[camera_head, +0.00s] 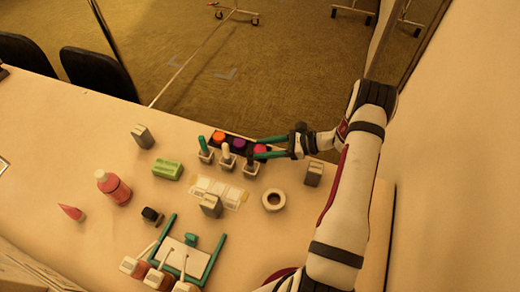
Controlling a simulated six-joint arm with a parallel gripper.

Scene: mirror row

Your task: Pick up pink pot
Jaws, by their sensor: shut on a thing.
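The pink pot (261,148) is at the right end of a dark tray (208,133) near the far table edge. An orange pot (218,136) and a purple pot (239,143) stand in the same tray to its left. My gripper (257,149) reaches in from the right, with one teal finger on the far side of the pink pot and one on the near side. It is shut on the pink pot. I cannot tell whether the pot is clear of the tray.
Several white holders (226,162) stand just in front of the tray. A green block (167,170), red bottle (114,187) and teal-handled frame (188,256) stand further left and nearer.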

